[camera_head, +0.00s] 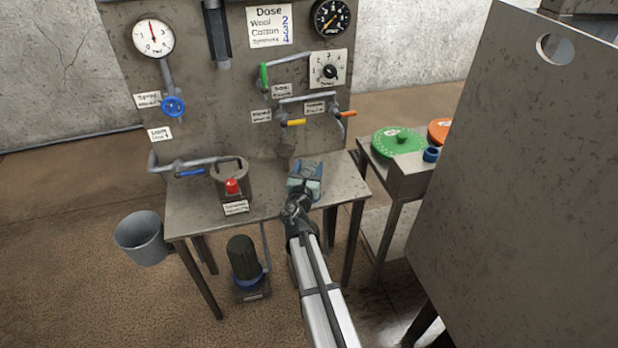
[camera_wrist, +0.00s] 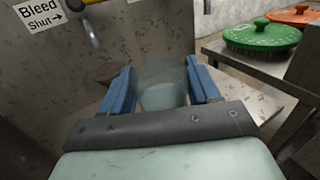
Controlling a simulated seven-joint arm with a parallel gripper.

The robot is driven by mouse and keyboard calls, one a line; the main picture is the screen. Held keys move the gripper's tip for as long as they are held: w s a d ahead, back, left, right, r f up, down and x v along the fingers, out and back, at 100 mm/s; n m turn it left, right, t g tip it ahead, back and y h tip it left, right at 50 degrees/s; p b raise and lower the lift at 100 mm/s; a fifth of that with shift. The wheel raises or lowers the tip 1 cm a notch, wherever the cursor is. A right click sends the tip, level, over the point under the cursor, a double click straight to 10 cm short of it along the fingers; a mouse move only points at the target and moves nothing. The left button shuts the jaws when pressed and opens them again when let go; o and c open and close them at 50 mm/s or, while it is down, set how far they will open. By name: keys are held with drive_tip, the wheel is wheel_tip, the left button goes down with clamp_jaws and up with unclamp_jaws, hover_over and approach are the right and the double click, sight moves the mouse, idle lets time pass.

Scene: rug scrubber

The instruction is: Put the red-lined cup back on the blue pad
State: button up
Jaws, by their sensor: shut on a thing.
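My gripper (camera_head: 305,171) is over the right part of the steel bench, in front of the upright panel. In the wrist view its two blue fingers (camera_wrist: 162,80) stand on either side of a clear, pale greenish cup (camera_wrist: 162,97), and they are shut on it. The cup appears upright. No red line can be made out on it, and its base is hidden behind the gripper body. No blue pad can be clearly made out. A small round blue thing (camera_head: 432,154) sits on the side table at right, too small to identify.
The bench (camera_head: 190,217) also bears a dark pot (camera_head: 230,172) with a red button before it. Pipes with coloured handles (camera_head: 293,123) jut from the panel. Green (camera_head: 398,142) and orange (camera_head: 439,130) discs lie on the side table. A large grey plate (camera_head: 510,190) stands at right.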

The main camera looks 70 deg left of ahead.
drive_tip(key=shift+f, duration=1.8)
drive_tip(key=shift+f, duration=0.15)
drive_tip(key=o, duration=1.3)
drive_tip(key=v, duration=1.2)
